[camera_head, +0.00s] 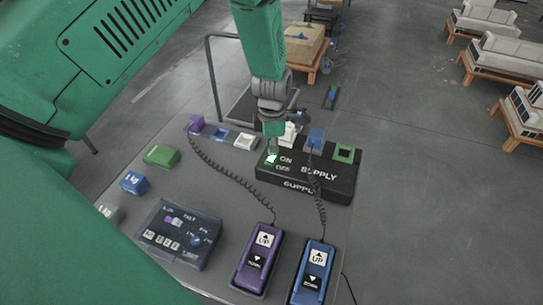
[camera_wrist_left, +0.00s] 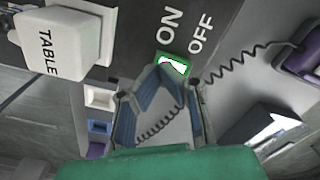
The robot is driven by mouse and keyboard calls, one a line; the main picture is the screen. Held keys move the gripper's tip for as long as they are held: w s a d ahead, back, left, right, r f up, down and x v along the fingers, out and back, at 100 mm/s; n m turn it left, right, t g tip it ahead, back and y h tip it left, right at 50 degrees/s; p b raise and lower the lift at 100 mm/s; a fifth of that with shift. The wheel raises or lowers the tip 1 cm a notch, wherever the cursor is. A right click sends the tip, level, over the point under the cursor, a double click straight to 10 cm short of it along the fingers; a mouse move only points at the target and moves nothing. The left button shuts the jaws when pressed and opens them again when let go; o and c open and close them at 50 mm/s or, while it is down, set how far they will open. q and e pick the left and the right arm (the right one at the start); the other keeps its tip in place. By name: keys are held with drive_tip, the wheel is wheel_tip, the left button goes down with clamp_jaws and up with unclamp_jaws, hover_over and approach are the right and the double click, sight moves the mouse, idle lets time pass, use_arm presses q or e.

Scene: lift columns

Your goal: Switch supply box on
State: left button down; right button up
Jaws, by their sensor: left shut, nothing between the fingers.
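The black supply box (camera_head: 325,180) stands on the grey table, with "ON", "OFF" and "SUPPLY" lettered in white. Its switch (camera_head: 271,158) is a white piece in a green frame, beside the ON and OFF labels. The switch also shows in the left wrist view (camera_wrist_left: 174,66), partly hidden by my fingers. My left gripper (camera_head: 272,150) comes down from above, right at the switch. In the left wrist view my left gripper (camera_wrist_left: 163,72) is shut and empty, its tips at the switch's edge. I cannot tell whether they touch it. My right gripper is not in view.
A purple pendant (camera_head: 258,258) and a blue pendant (camera_head: 313,272) with coiled cables lie in front of the box. A dark control panel (camera_head: 180,235) lies to the left. A white TABLE connector (camera_wrist_left: 62,40) stands close to my left fingers. Several coloured sockets line the table edge.

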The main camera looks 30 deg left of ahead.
use_arm(q)
drive_tip(key=shift+d+r+p, duration=0.15)
drive_tip(key=shift+r+p, duration=2.25)
drive_tip(key=shift+r, duration=0.7)
drive_tip(key=shift+f, duration=0.1)
